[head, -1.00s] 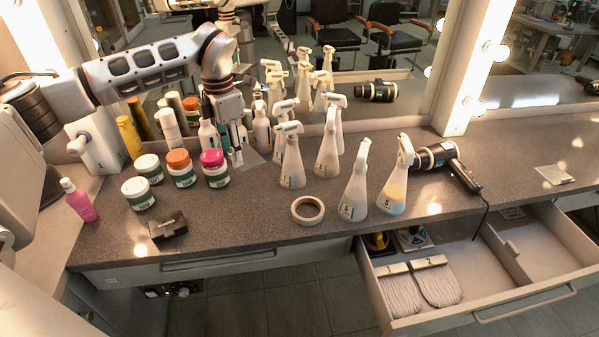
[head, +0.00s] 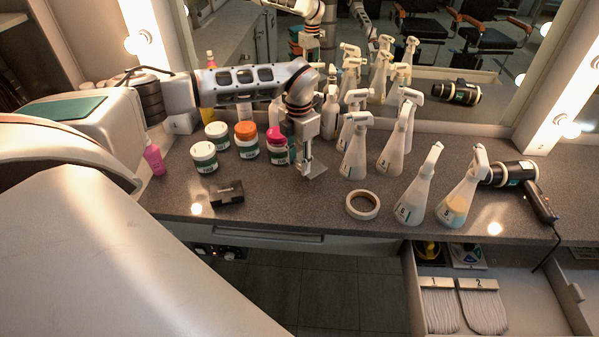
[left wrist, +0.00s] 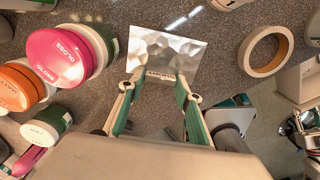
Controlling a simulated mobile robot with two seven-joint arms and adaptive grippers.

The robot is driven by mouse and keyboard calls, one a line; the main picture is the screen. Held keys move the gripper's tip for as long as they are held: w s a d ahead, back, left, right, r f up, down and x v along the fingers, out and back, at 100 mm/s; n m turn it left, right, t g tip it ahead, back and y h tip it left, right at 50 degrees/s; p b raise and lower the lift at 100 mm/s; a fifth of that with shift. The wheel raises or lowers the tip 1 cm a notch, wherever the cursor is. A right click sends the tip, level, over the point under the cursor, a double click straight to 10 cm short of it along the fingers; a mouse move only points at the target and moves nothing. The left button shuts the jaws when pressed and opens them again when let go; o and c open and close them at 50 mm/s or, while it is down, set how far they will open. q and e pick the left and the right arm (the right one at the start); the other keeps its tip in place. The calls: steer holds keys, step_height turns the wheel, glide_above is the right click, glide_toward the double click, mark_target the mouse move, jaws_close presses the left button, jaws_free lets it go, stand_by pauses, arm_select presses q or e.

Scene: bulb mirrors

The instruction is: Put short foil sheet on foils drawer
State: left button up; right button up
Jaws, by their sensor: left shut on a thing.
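The short foil sheet (head: 316,168) is a small silvery square beside the pink-lidded jar in the head view. In the left wrist view the foil sheet (left wrist: 168,53) shows its embossed, shiny face. My left gripper (head: 307,172) is shut on the sheet's near edge; its fingertips also show in the left wrist view (left wrist: 160,80). Whether the sheet clears the counter is hard to tell. An open drawer (head: 408,290) is at the lower right, below the counter; I cannot read a label on it.
Jars, including a pink-lidded one (head: 277,152), stand left of the gripper. Several spray bottles, one at the front (head: 415,195), and a tape roll (head: 362,205) are to the right. A hair dryer (head: 510,173) lies farther right. Numbered white bundles (head: 482,308) fill the drawer's left part.

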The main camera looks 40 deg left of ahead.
mark_target(299, 168)
arm_select(q)
steer(key=shift+f, duration=2.55)
steer(key=o, duration=0.8)
steer(key=shift+f, duration=0.1)
steer(key=shift+c, duration=0.2)
